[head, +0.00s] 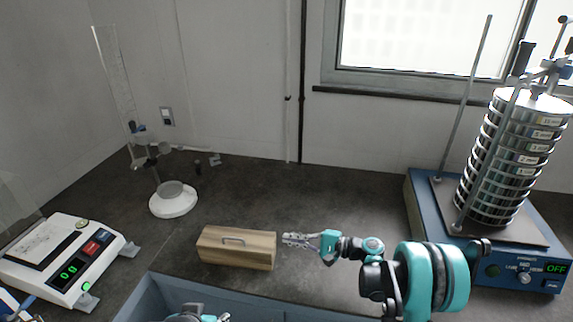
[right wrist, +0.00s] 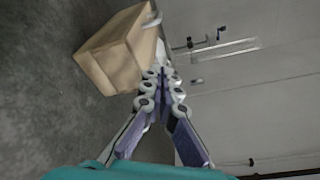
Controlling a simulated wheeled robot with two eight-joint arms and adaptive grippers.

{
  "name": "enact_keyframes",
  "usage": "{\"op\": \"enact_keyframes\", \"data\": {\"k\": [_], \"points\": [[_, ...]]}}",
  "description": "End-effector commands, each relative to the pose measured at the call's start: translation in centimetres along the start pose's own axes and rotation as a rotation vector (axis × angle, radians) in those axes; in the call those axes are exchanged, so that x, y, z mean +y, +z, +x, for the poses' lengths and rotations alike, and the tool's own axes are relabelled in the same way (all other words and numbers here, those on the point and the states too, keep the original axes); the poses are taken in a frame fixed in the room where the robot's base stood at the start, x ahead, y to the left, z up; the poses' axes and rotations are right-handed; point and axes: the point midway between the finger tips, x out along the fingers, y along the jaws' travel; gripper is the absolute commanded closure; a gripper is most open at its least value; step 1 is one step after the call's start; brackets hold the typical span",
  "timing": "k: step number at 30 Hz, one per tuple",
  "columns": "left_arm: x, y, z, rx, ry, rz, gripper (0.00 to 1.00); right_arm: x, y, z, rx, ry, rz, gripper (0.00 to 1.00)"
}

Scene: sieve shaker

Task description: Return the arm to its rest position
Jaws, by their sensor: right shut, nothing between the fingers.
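My right gripper (head: 297,240) comes in from the right in the head view, with teal and black arm links behind it. Its fingers are shut and hold nothing. The tips are just right of a wooden box (head: 236,250) with a grey handle on its front. In the right wrist view the closed fingers (right wrist: 161,76) point toward the wooden box (right wrist: 120,48), which lies to their upper left. I cannot tell whether they touch it. At the bottom of the head view a small part of my left arm shows, and its fingers cannot be made out.
A sieve shaker (head: 510,160) with a stack of sieves and an "OFF" display stands at the right. A balance (head: 62,262) is at the left. A clear cylinder on a white base (head: 173,203) stands behind it. A blue bin (head: 150,290) is in front. The counter's back middle is clear.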

Motion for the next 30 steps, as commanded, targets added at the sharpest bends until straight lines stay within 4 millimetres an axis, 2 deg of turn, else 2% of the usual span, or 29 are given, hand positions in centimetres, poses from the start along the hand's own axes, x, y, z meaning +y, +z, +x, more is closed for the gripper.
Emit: {"op": "enact_keyframes", "data": {"k": [5, 8, 14, 20, 30], "points": [[0.0, 0.0, 0.0, 0.000, 0.000, 0.000, 0.58, -0.8, 1.2, -0.3, 0.049, 0.055, -0.041, 1.00], [0.0, 0.0, 0.0, 0.000, 0.000, 0.000, 0.58, -1.5, 2.9, -0.9, 0.117, 0.136, -0.105, 1.00], [0.0, 0.0, 0.0, 0.000, 0.000, 0.000, 0.58, -1.6, 7.2, -4.1, 0.277, 0.349, -0.283, 1.00], [0.0, 0.0, 0.0, 0.000, 0.000, 0.000, 0.58, -0.1, 11.7, -8.8, 0.408, 0.573, -0.481, 1.00], [0.0, 0.0, 0.0, 0.000, 0.000, 0.000, 0.58, 5.0, 18.4, -19.1, 0.571, 0.975, -0.848, 1.00]]}}
